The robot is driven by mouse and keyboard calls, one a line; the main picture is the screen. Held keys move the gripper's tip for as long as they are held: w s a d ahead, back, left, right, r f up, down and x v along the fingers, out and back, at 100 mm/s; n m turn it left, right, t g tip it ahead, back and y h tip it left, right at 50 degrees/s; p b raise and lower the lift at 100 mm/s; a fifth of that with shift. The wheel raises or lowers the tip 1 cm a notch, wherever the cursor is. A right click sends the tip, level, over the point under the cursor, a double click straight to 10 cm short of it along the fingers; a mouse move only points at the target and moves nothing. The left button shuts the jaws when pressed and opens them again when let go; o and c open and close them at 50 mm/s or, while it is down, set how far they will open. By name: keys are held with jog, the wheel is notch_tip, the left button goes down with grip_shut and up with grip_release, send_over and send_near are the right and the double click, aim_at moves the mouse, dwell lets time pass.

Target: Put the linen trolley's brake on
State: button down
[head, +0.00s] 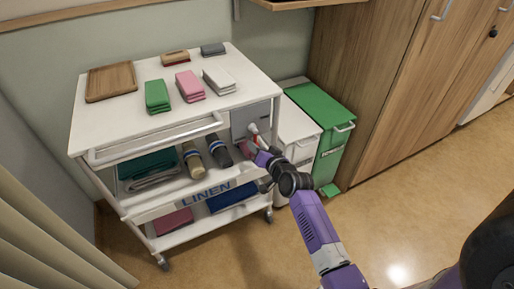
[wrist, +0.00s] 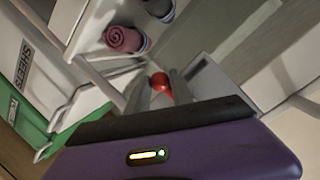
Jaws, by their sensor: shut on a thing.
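The white linen trolley (head: 230,66) stands against the wall in the head view, with a LINEN label on its front. A grey box (head: 265,109) sits at its right end below the top. A small lever with a red knob (head: 252,128) shows in front of this box, and the red knob also shows in the wrist view (wrist: 160,82). My gripper (head: 259,141) is at this lever, its two fingers (wrist: 160,98) shut on it around the red knob. The lever's lower part is hidden by my gripper.
Folded cloths and a wooden tray (head: 111,82) lie on the trolley top. Rolled towels, one pink (wrist: 122,39), lie on the shelf near my gripper. A white bin (head: 297,126) and a green bin (head: 325,108) stand close right. Floor in front is clear.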

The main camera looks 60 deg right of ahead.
jog(key=c, duration=1.3)
grip_release()
jog(key=shift+w+d+r, duration=0.1)
jog(key=shift+d+r, duration=0.1)
jog(key=shift+r, duration=0.3)
jog(key=shift+o, duration=0.8)
jog(key=shift+a+f, duration=0.1)
jog(key=shift+f, duration=0.15)
jog(key=v, duration=0.8)
jog(key=shift+p, duration=0.35)
